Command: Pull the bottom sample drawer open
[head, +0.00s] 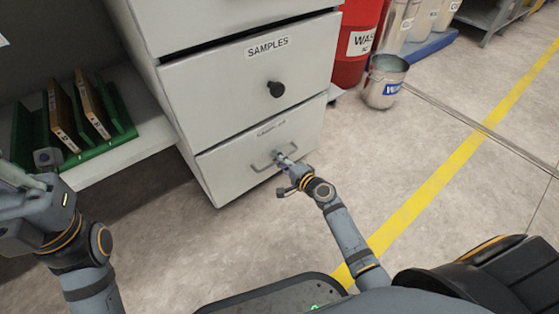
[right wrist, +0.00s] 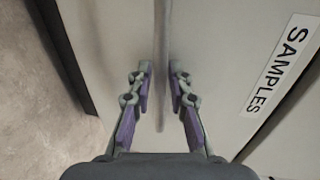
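The bottom sample drawer (head: 229,169) is the lowest front of a pale grey cabinet. A faint label sits above its grey bar handle (head: 261,164). Its front looks about flush with the drawer above. My right gripper (head: 282,157) is at this handle. In the right wrist view the handle (right wrist: 162,40) runs up the picture between the two fingertips (right wrist: 160,78), which are close in on both sides of it. The SAMPLES label (right wrist: 281,65) shows at the right there. My left gripper (head: 25,185) is at the left edge, only partly in view, away from the drawer.
Another SAMPLES drawer (head: 245,85) with a round black knob (head: 276,89) is above. A low shelf (head: 150,135) with a green rack (head: 122,122) stands left. A bucket (head: 385,85) and a red bin (head: 352,40) stand right. The floor (head: 390,150) before the drawer is clear.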

